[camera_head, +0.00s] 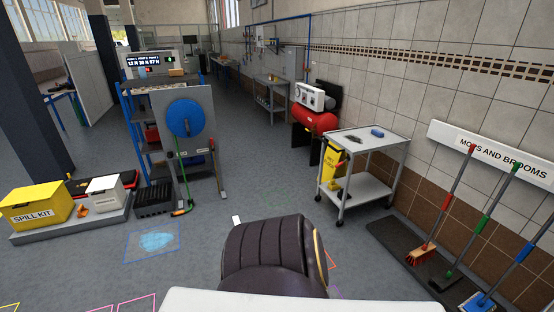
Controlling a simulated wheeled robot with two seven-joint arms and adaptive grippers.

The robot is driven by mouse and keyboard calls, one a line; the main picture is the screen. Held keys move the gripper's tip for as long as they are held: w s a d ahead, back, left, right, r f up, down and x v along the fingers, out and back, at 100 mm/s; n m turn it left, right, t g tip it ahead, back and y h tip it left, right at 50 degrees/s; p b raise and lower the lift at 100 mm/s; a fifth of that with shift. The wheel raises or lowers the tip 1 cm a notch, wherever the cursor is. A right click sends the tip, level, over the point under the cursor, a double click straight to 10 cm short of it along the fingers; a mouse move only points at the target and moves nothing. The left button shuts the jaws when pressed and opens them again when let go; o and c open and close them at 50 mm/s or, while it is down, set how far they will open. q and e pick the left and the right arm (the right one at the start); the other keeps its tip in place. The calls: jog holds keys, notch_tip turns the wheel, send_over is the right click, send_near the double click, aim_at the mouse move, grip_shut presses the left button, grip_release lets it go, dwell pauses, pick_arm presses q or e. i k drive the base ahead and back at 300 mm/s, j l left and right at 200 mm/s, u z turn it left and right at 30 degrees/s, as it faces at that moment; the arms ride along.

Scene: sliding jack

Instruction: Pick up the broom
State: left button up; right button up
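Three long-handled cleaning tools stand in a row at the right, leaning to the wall under a white "MOPS AND BROOMS" sign (500,155). The red-handled one (449,203) has a reddish bristle head on a dark mat. The green-handled one (474,238) has a dark head. The blue-handled one (511,262) has a blue-grey head near the right edge. I cannot tell which is the task's broom. Neither gripper shows.
A grey cart (365,186) stands left of the mop row. A yellow spill kit box (35,205) sits on a platform at left. A dark ribbed rounded thing (268,258) fills the bottom middle. Open floor (200,260) lies left of it.

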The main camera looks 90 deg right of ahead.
aim_at(417, 255)
jog(key=z, duration=4.3)
